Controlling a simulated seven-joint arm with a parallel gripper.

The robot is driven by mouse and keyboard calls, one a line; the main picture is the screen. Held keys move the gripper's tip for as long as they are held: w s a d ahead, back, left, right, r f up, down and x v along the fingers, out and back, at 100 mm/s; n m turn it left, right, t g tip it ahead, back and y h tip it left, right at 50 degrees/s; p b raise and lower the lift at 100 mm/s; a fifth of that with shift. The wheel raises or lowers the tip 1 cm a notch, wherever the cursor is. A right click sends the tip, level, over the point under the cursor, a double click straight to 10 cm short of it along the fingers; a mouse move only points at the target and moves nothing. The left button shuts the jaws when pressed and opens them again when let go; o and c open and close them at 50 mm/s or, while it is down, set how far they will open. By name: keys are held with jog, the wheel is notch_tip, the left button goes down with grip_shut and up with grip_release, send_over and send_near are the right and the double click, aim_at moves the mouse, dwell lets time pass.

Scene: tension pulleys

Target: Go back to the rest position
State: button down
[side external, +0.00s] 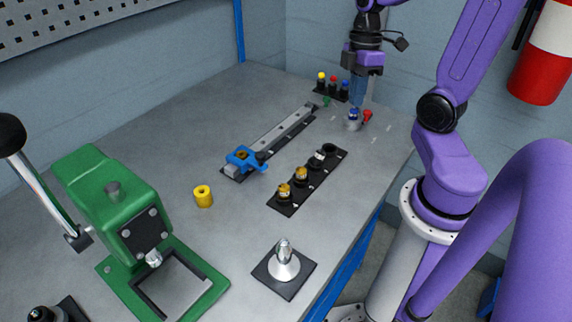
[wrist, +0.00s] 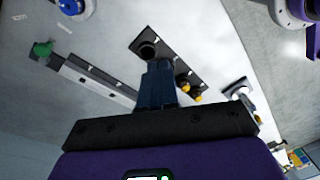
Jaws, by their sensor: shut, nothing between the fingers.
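My gripper (side external: 357,104) is at the far right end of the grey table, pointing down with its blue fingers together and nothing between them. In the side view its tips show just above a small silver-and-blue piece (side external: 353,120); I cannot tell the height gap. In the wrist view the shut fingers (wrist: 160,66) show in the middle, and a blue-topped round piece (wrist: 72,5) is apart from them at the upper left. The fingers overlap the view of the black holder strip (wrist: 180,62).
The holder strip (side external: 318,179) carries several pieces. A rail (side external: 280,134) with a blue clamp (side external: 243,157) lies beside it. A red piece (side external: 367,115) and coloured-topped pieces (side external: 333,86) stand near my gripper. A yellow cylinder (side external: 203,196), green press (side external: 112,205) and silver cone (side external: 283,264) stand nearer the camera.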

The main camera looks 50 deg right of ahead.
jog(key=s+a, duration=0.5)
jog(key=a, duration=0.3)
jog(key=s+a+n+t+h, duration=0.1)
jog(key=s+a, duration=0.3)
jog(key=a, duration=0.4)
jog(key=shift+s+a+f, duration=0.35)
jog(key=shift+s+f, duration=0.05)
jog(key=shift+f, duration=0.05)
